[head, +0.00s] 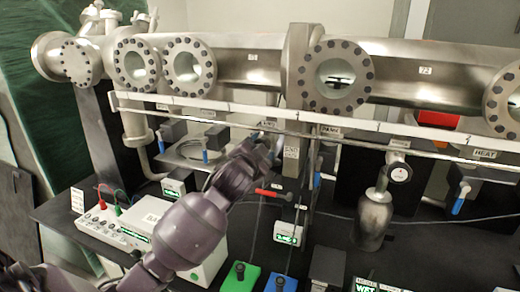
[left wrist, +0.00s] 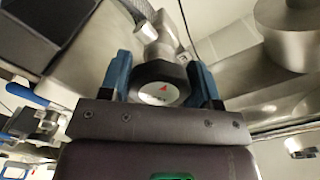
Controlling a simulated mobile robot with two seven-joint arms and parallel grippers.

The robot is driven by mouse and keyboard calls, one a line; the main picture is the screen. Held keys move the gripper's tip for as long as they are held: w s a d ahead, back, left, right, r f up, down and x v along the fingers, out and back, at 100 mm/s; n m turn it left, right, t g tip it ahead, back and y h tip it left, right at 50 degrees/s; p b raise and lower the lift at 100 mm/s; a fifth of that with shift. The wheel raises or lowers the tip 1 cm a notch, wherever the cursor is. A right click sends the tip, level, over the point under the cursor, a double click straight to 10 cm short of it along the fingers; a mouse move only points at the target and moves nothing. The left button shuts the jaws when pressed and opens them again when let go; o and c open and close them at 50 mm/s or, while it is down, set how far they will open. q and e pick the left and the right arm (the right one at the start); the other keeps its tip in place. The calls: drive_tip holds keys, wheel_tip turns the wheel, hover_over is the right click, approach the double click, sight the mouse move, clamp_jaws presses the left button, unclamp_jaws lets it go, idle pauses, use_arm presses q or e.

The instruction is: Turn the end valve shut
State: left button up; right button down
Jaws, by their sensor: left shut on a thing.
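A dark knob with a white face and a red pointer mark (left wrist: 158,92) sits on a metal valve body (left wrist: 163,48) in the left wrist view. My left gripper (left wrist: 160,76) has its two blue fingers on either side of this knob and is shut on it. In the head view my left gripper (head: 264,146) is below the long steel pipe, at the white rail. There the wrist hides the knob, and no end valve label is readable. My right gripper is in neither view.
A steel pipe with bolted round ports (head: 335,76) runs across the back. A white rail (head: 390,128) crosses below it. Blue-handled valves (head: 206,143) hang nearby. A metal cylinder (head: 374,216) stands right; a white control box (head: 112,222) and green (head: 241,277) and blue blocks stand in front.

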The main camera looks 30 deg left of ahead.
use_arm(q)
drive_tip(key=m, duration=0.6)
drive_tip(key=shift+r+m, duration=0.1)
drive_tip(key=shift+m, duration=0.2)
drive_tip(key=m, duration=0.6)
drive_tip(key=shift+r, duration=0.1)
drive_tip(key=m, duration=0.6)
drive_tip(key=shift+r+m, duration=0.1)
drive_tip(key=shift+m, duration=0.2)
drive_tip(key=m, duration=0.5)
drive_tip(key=shift+d, duration=0.1)
drive_tip(key=o, duration=0.9)
drive_tip(key=b+v, duration=0.1)
drive_tip(key=v, duration=1)
drive_tip(key=shift+b, duration=0.4)
